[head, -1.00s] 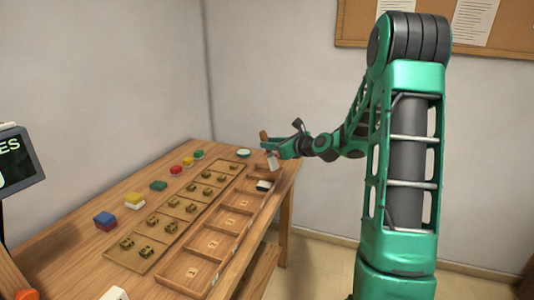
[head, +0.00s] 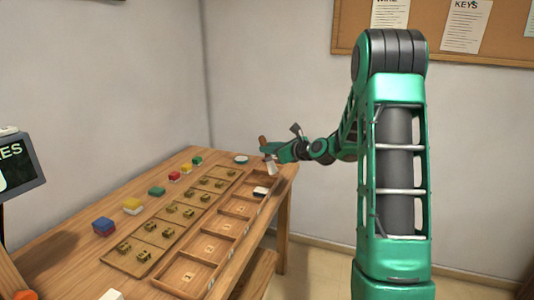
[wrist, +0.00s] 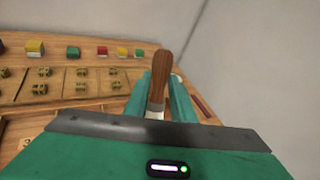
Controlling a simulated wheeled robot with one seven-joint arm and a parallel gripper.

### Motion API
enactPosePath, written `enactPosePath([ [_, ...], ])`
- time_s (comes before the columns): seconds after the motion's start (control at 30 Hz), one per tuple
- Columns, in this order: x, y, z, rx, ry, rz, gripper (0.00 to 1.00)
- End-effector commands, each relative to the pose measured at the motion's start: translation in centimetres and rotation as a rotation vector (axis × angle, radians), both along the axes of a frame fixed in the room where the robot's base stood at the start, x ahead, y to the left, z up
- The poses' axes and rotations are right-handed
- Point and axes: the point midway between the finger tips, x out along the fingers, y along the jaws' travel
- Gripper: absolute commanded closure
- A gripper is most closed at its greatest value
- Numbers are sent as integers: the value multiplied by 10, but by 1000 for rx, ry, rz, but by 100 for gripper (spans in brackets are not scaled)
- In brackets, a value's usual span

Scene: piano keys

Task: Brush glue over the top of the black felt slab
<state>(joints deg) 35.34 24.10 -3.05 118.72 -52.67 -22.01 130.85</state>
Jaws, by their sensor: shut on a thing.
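My gripper (head: 268,153) is shut on a brush with a brown wooden handle (wrist: 162,70) and a pale lower end (head: 270,167). The handle stands up between the two green fingers in the wrist view. In the head view the brush is held above the far right end of the table, with its pale end pointing down. A small slab with a black and a white part (head: 260,191) lies in the far compartment of the wooden tray, below and slightly left of the brush. A small round white-rimmed dish (head: 240,159) sits at the table's far end. The brush tip is hidden in the wrist view.
The compartment tray (head: 207,249) runs along the table's right edge. Beside it lies a wooden board (head: 130,262) with several brass-coloured pieces.

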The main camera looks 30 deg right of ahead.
Motion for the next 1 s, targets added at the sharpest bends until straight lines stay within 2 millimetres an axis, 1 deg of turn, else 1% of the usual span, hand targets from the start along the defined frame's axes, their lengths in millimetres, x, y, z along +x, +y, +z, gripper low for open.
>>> enactPosePath([
  [0.17, 3, 8, -6, 2, 2, 9, 100],
  [0.4, 5, 15, -26, 4, 3, 16, 100],
  [0.93, 5, 18, -75, 4, 3, 20, 100],
  [1.0, 6, 19, -78, 2, 0, 18, 100],
])
